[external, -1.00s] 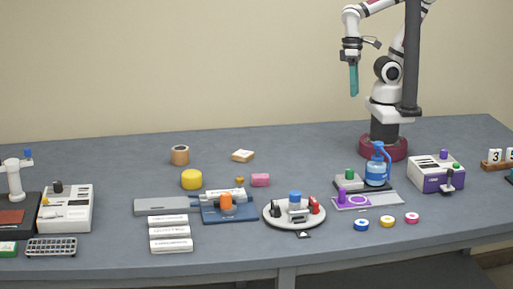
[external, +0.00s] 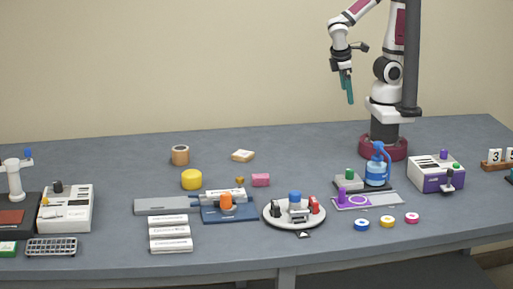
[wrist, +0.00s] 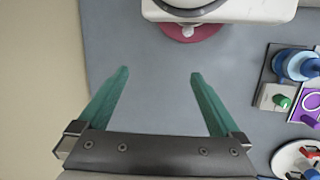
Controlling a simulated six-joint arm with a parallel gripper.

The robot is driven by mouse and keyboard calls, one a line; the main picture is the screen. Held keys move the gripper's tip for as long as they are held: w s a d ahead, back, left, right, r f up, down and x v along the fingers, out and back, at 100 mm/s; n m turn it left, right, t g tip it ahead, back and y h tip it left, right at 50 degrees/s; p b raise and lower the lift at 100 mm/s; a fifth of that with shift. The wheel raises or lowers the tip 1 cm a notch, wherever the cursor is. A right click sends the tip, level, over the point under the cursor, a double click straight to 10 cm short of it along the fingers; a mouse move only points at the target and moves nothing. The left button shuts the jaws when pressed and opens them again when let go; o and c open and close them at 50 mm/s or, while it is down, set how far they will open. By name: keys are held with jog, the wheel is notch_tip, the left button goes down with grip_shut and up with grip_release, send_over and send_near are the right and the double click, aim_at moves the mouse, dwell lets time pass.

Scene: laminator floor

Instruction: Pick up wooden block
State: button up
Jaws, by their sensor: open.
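A small tan-brown block (external: 240,181) sits on the grey table between the yellow cylinder and the pink block; it is too small to make out its wood grain. A flat tan piece with a pale top (external: 243,155) lies farther back; I cannot tell which of the two is the wooden block. My gripper (external: 349,102) is high above the table at the right back, well away from both. In the wrist view my gripper (wrist: 158,74) has its two teal fingers wide apart, with only bare table between them. Neither block shows in the wrist view.
Near the small block are a yellow cylinder (external: 191,180), a pink block (external: 260,180) and a blue device with an orange knob (external: 228,211). A tan cylinder (external: 180,155) stands behind. A blue pump bottle (external: 377,171) stands right. The table's back middle is clear.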

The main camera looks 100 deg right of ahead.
jog(key=w+d+f+n+h, duration=0.2)
jog(key=w+d+n+h, duration=0.2)
jog(key=n+h, duration=0.15)
jog(key=n+t, duration=1.3)
jog(key=n, duration=1)
send_near(242, 153)
jog(key=shift+n, duration=0.35)
jog(key=x, duration=0.9)
jog(key=shift+d, duration=0.1)
jog(key=c, duration=1.3)
jog(key=shift+r, duration=0.1)
jog(key=shift+c, duration=0.2)
